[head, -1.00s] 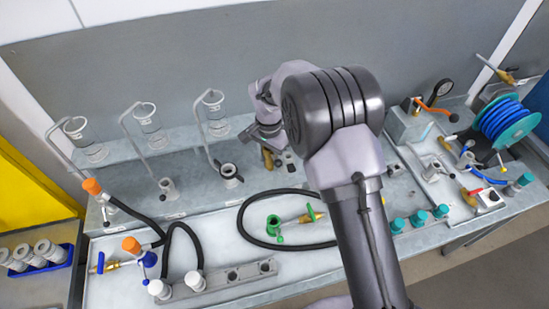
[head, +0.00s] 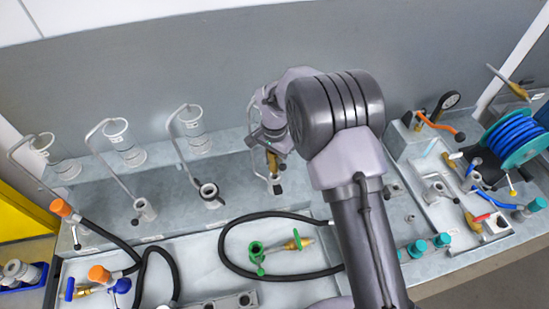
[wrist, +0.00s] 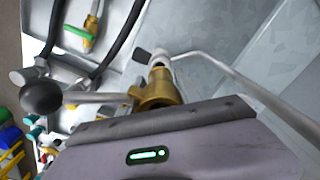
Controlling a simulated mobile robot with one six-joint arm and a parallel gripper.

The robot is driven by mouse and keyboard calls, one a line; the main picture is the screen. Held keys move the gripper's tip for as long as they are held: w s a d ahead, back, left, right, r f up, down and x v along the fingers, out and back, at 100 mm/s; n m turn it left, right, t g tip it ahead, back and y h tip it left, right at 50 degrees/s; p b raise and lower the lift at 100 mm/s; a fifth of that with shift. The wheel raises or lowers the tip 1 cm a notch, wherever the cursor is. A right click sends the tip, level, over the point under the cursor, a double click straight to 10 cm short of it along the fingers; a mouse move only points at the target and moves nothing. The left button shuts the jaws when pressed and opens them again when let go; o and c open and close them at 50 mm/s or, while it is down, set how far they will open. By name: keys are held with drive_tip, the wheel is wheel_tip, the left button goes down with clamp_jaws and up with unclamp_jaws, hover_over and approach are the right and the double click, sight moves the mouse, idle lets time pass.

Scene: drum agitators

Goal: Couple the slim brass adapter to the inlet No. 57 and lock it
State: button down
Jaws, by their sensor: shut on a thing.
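My gripper (head: 270,141) is shut on the brass adapter (head: 272,161), above the rear ledge of the bench. In the wrist view the adapter (wrist: 157,89) sticks out past the dark jaw (wrist: 160,118), and a lever with a black ball knob (wrist: 41,97) reaches out to its left. A grey inlet (head: 276,186) with a thin bent pipe stands just below the adapter in the head view. In the wrist view the inlet's pale end (wrist: 160,60) appears right beyond the adapter; I cannot tell whether they touch. Its number is not readable.
A black hose (head: 225,255) and a green-and-brass fitting (head: 257,250) lie in front. A gauge block (head: 413,133) and blue hose reel (head: 512,135) stand at right.

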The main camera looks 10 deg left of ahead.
sight(274, 173)
drive_tip(key=shift+s+f, duration=0.1)
drive_tip(key=shift+f, duration=0.1)
drive_tip(key=shift+f+b, duration=0.4)
drive_tip(key=shift+f, duration=0.1)
idle(0.5)
drive_tip(key=shift+f+b, duration=1.1)
drive_tip(key=shift+b, duration=0.1)
drive_tip(key=shift+f+b, duration=0.4)
drive_tip(key=shift+f, duration=0.15)
drive_tip(key=c, duration=0.7)
unclamp_jaws()
drive_tip(key=shift+c, duration=0.2)
